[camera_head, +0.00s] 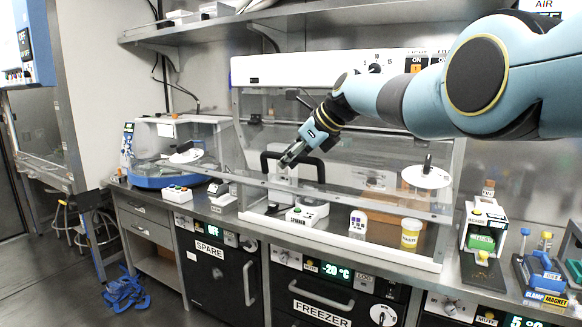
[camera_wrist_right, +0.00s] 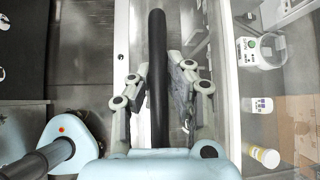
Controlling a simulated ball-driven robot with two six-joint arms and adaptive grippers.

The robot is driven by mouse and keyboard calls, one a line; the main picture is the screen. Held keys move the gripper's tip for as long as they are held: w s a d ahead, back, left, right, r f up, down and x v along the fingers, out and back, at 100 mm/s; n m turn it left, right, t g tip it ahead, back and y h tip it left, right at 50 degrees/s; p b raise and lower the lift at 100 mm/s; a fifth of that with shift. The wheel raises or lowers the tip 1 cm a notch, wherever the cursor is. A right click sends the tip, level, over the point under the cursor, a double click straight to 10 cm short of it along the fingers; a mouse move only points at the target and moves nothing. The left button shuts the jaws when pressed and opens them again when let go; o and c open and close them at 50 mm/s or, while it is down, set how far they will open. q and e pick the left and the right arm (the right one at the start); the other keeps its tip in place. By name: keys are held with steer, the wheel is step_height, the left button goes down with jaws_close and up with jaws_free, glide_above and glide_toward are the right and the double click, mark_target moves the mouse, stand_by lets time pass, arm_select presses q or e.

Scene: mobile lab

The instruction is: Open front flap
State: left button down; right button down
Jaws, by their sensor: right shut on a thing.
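The front flap (camera_head: 340,196) is a clear panel with a metal lower edge on the bench cabinet. Its lower edge stands above the bench, with an open gap beneath it. A black bar handle (camera_head: 264,166) is fixed to the flap; it also shows as a long dark bar in the wrist view (camera_wrist_right: 157,30). My right gripper (camera_head: 287,160) is at the handle, and in the wrist view its fingers (camera_wrist_right: 159,80) lie on both sides of the bar, closed on it. My left gripper is not in view.
Under and behind the flap stand a spinner (camera_head: 308,212), a small white container (camera_head: 358,222) and a yellow jar (camera_head: 411,234). A blue-based machine (camera_head: 165,180) stands at left, a green-fronted device (camera_head: 482,238) at right. A shelf (camera_head: 300,17) runs above. Floor at left is partly clear.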

steer(key=shift+a, duration=0.1)
steer(key=c, duration=1.4)
jaws_free()
steer(key=shift+s+r, duration=0.1)
steer(key=shift+o, duration=0.8)
steer(key=shift+a, duration=0.1)
